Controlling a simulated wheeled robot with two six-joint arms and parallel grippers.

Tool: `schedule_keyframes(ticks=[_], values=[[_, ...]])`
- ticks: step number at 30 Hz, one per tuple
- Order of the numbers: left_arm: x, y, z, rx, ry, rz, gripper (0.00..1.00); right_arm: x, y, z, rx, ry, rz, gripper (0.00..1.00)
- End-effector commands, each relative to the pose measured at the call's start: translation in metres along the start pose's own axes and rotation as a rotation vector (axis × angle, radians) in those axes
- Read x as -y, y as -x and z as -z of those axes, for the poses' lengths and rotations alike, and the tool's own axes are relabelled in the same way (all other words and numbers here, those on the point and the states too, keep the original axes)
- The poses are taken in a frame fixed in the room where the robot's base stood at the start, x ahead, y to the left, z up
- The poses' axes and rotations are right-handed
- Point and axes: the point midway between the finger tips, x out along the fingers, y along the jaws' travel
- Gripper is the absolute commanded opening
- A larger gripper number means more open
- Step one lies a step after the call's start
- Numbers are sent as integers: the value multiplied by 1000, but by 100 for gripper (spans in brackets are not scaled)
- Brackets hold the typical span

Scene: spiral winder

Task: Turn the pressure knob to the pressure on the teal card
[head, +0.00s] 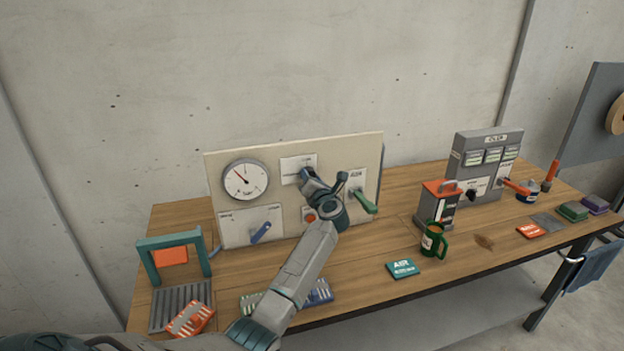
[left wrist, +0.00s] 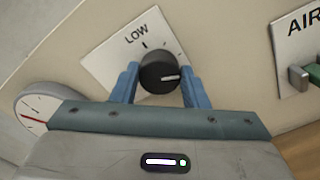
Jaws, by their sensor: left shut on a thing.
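The black pressure knob (left wrist: 159,73) sits on a white plate (left wrist: 120,42) marked LOW, with a white pointer line toward the right in the left wrist view. My left gripper (left wrist: 160,86) has its blue fingers on either side of the knob and is shut on it; it also shows in the head view (head: 308,178), where it hides the knob. The round gauge (head: 245,180) on the cream panel has a red needle pointing up and left. The teal card (head: 403,268) marked AIR lies on the table; its smaller print is too small to read. My right gripper is not in view.
The panel (head: 225,145) also carries a blue lever (head: 261,233), a red button (head: 310,215) and a green handle (head: 363,202). A green mug (head: 432,240) and a red-topped grey box (head: 437,206) stand right of the card. A teal frame (head: 146,262) stands at the left.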

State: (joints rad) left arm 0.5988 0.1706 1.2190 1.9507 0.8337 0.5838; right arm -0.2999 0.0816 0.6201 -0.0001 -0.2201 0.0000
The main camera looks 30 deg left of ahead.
Motion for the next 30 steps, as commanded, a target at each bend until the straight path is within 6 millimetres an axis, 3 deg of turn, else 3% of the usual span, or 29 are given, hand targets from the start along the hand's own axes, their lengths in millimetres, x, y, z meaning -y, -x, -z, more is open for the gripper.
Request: schedule_keyframes(ticks=[2, 3, 6, 15, 19, 30], values=[[1, 0, 1, -1, 0, 1, 18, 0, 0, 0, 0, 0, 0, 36], [1, 0, 1, -1, 0, 1, 42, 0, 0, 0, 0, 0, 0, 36], [1, 0, 1, -1, 0, 1, 62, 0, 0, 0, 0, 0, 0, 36], [1, 1, 0, 0, 1, 1, 62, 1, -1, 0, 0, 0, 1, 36], [2, 10, 2, 1, 2, 2, 62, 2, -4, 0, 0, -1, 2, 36], [4, 79, 4, 0, 5, 3, 62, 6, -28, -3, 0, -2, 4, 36]])
